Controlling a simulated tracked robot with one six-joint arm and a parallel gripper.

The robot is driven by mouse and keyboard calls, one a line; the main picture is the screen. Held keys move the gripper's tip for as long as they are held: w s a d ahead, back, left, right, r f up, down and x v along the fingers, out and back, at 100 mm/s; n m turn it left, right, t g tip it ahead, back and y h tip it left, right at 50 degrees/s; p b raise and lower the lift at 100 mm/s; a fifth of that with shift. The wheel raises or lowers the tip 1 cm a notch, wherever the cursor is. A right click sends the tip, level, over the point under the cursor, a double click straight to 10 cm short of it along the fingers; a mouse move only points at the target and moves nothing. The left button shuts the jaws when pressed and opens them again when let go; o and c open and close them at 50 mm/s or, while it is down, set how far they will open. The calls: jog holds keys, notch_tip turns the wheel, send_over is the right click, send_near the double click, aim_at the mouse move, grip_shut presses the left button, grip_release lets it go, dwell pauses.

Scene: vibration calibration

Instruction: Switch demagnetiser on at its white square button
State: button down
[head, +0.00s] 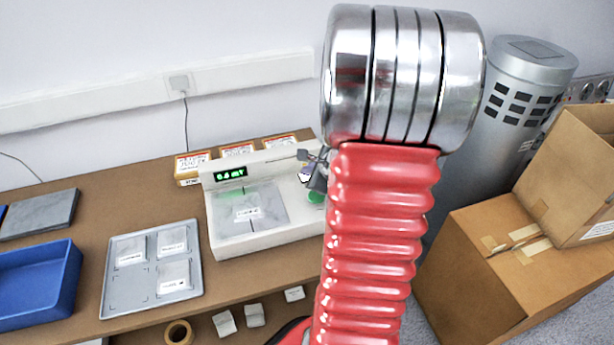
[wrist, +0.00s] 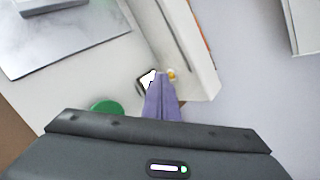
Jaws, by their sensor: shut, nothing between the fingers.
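The demagnetiser (head: 232,238) is a white bench unit with a grey top plate and a lit green display (head: 230,173). Its white square button (wrist: 147,79) has a dark border and shows in the wrist view, partly covered by my fingertips. My gripper (wrist: 161,78) is shut and empty, its purple fingers tapering to the button's right edge. I cannot tell whether they touch it. In the head view my gripper (head: 305,174) is over the unit's right end, and the button cannot be made out there. A round green button (wrist: 107,106) and a small yellow spot (wrist: 171,74) are nearby.
A grey tray (head: 115,285) with labelled blocks and a blue bin (head: 62,283) stand to the left. Orange-and-white boxes (head: 193,163) line the back. Cardboard boxes (head: 470,265) and a grey cylinder (head: 478,140) are at right. My red arm hides the table's right end.

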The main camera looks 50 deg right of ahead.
dwell(0.6)
jog(key=shift+r, duration=0.7)
jog(key=shift+r, duration=2.5)
